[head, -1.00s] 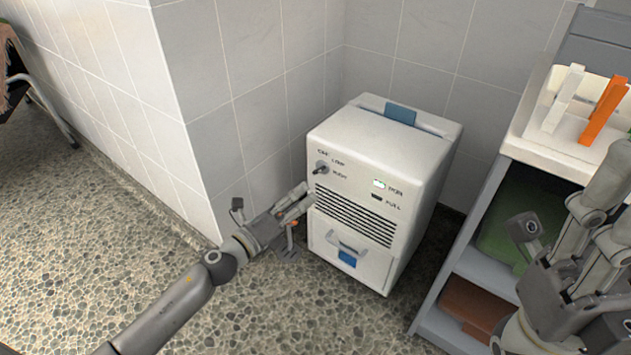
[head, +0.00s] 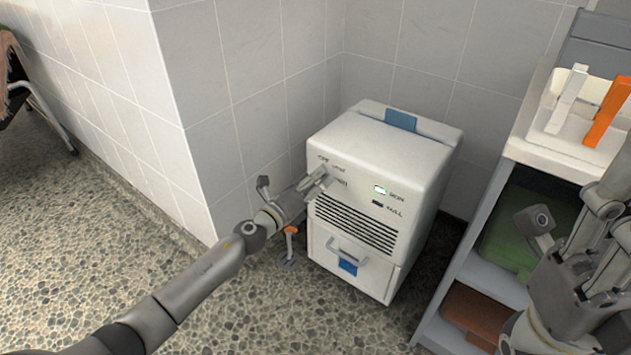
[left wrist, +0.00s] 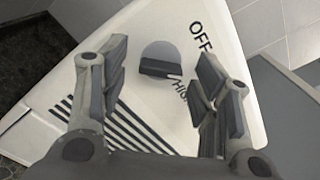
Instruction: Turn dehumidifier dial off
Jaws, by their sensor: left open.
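The white dehumidifier (head: 385,160) stands on the floor in the wall corner, with a green light (head: 380,190) lit on its front. My left gripper (head: 322,178) is at the upper left of that front and hides the dial in the head view. In the left wrist view the round grey dial (left wrist: 160,52) sits between the two spread fingers of my left gripper (left wrist: 162,62). Its dark grip bar lies near the HIGH lettering; OFF is at the upper right. The fingers look apart from the dial.
A grey shelf unit (head: 500,160) stands right of the dehumidifier, with a white bin (head: 565,135) on top. A small orange-topped item (head: 290,230) is on the floor left of the dehumidifier. The tiled wall corner (head: 200,190) is close to my left arm.

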